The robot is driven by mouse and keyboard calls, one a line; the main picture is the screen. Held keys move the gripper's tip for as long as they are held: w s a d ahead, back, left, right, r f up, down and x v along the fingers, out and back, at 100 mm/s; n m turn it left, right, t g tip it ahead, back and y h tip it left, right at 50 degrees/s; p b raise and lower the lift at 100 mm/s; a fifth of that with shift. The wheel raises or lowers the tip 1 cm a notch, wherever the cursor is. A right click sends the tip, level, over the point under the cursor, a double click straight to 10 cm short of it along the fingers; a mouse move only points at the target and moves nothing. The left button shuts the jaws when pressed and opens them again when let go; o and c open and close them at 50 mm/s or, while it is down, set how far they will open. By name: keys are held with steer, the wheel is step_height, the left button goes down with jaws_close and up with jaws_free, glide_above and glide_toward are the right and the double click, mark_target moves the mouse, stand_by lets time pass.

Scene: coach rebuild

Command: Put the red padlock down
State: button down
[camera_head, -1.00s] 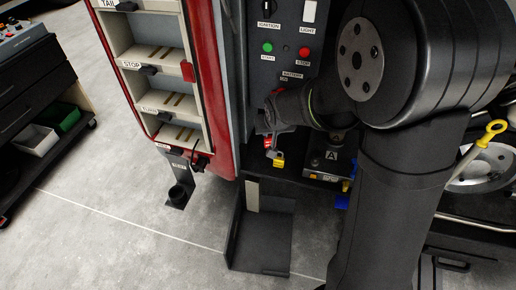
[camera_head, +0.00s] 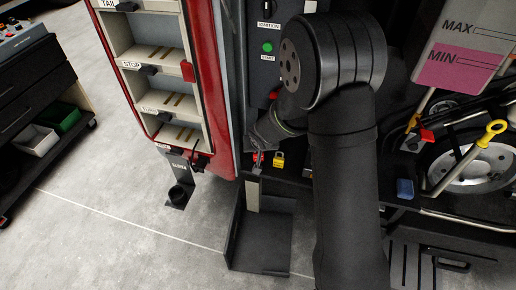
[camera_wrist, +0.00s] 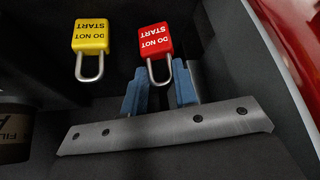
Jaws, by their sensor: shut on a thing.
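The red padlock (camera_wrist: 155,38), marked DO NOT START, is in the wrist view with its metal shackle toward me. My gripper (camera_wrist: 161,84) has its two blue fingers shut on the shackle. In the head view the red padlock (camera_head: 257,157) is small and partly hidden at the end of my gripper (camera_head: 256,168), left of a yellow padlock (camera_head: 279,159). The yellow padlock also shows in the wrist view (camera_wrist: 91,35), a little apart from the red one. I cannot tell whether the red padlock touches the dark surface behind it.
The red-edged lamp housing (camera_head: 205,85) stands close to the left of my gripper. A dark bracket (camera_head: 262,240) stands below on the floor. The control panel (camera_head: 262,70) is above. At the right are a MAX/MIN tank (camera_head: 468,45) and a yellow-handled dipstick (camera_head: 495,128).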

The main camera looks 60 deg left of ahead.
steer(key=shift+s+a+f, duration=0.1)
steer(key=shift+a+f, duration=0.15)
steer(key=shift+f, duration=0.15)
steer(key=shift+f, duration=0.15)
steer(key=c, duration=1.1)
jaws_free()
steer(key=shift+c, duration=0.2)
steer(key=v, duration=1.2)
